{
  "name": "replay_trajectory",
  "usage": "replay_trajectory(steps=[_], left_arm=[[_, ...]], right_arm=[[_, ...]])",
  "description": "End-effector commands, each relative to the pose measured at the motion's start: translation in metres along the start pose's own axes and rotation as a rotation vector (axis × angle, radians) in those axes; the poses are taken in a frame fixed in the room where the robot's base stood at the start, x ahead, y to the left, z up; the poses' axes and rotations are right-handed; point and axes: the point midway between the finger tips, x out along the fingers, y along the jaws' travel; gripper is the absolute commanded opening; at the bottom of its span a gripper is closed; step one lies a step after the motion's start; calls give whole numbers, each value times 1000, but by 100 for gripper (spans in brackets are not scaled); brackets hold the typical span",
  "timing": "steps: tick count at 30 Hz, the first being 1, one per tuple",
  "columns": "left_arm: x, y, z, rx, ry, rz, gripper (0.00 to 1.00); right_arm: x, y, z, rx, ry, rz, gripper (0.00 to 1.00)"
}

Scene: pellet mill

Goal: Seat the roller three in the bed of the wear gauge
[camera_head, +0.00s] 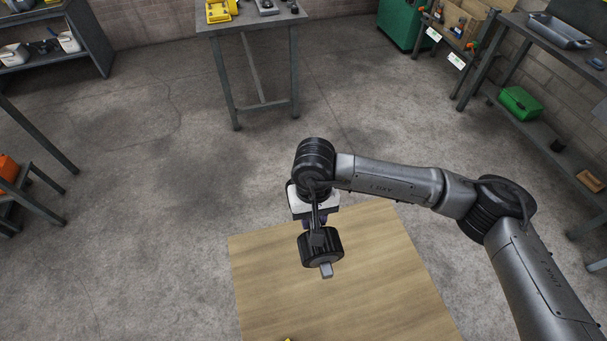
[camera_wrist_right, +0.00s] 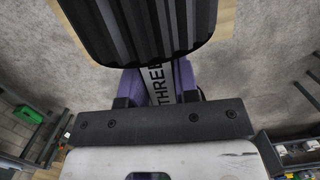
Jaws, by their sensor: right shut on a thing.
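Roller three (camera_head: 334,243) is a black ribbed cylinder with a pale metal shaft stub. It hangs in the air above the wooden tabletop in the head view. In the right wrist view the roller (camera_wrist_right: 145,30) fills the top, and its grey shaft is printed "THREE". My right gripper (camera_head: 317,228) is shut on the roller's shaft. Its purple-lined fingers (camera_wrist_right: 157,85) lie on both sides of the shaft in the wrist view. I cannot make out the wear gauge for certain in either view. My left gripper is not in view.
The wooden tabletop (camera_head: 300,310) below looks bare, except for a yellow sliver (camera_head: 288,339) at the picture's bottom edge. A grey table (camera_head: 250,24) at the back holds a yellow item (camera_head: 221,11) and a grey item (camera_head: 268,6). Shelves and a bench (camera_head: 545,48) line the sides.

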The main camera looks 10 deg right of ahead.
Motion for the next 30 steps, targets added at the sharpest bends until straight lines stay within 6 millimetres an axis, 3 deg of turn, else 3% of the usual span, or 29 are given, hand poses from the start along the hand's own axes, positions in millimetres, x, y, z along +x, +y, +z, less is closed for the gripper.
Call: replay_trajectory(steps=[1, 30], left_arm=[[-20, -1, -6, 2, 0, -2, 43], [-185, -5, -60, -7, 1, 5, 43]], right_arm=[[-28, 2, 4, -2, 10, -6, 0], [-234, 58, 75, -5, 4, 3, 0]])
